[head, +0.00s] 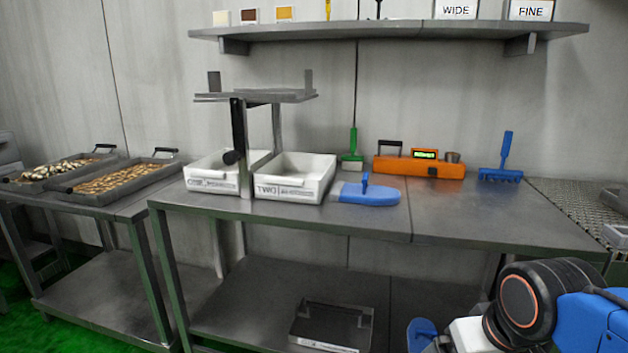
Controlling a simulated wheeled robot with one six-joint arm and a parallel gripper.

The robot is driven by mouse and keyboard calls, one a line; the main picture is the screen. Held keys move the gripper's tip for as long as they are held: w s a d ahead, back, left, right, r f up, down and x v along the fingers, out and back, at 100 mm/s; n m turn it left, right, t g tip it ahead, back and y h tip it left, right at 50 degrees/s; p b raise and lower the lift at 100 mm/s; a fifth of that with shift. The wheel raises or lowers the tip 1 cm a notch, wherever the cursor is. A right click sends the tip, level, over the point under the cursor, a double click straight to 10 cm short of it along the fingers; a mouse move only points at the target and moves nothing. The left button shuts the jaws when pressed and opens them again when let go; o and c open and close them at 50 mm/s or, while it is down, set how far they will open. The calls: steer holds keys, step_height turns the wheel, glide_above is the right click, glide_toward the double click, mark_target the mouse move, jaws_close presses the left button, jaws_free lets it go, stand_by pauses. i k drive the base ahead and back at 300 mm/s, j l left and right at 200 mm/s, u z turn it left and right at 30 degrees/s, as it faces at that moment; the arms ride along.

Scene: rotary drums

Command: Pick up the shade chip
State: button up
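Three small framed colour squares stand on the wall shelf at the upper left: a cream one (221,18), a dark brown one (249,15) and an amber one (285,13). They look like shade chips; I cannot tell which one the task names. Part of my arm, with a black joint and blue and white links, shows at the lower right, far from the shelf. I cannot make out my gripper's fingers in this view.
The shelf (390,30) also bears WIDE (456,9) and FINE (530,10) signs. Below, the steel table (470,225) holds white bins (295,178), a blue scoop (368,193), an orange device (418,166) and brushes. A raised stand (257,96) rises at the left. The table's front right is clear.

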mark_target(222, 18)
steer(key=z, duration=1.2)
steer(key=j+u, duration=0.15)
steer(key=u, duration=0.25)
steer(key=j+u, duration=0.15)
steer(key=u, duration=0.25)
steer(key=j+u, duration=0.1)
steer(key=u, duration=0.3)
steer(key=i+j+u, duration=0.1)
steer(key=u, duration=0.3)
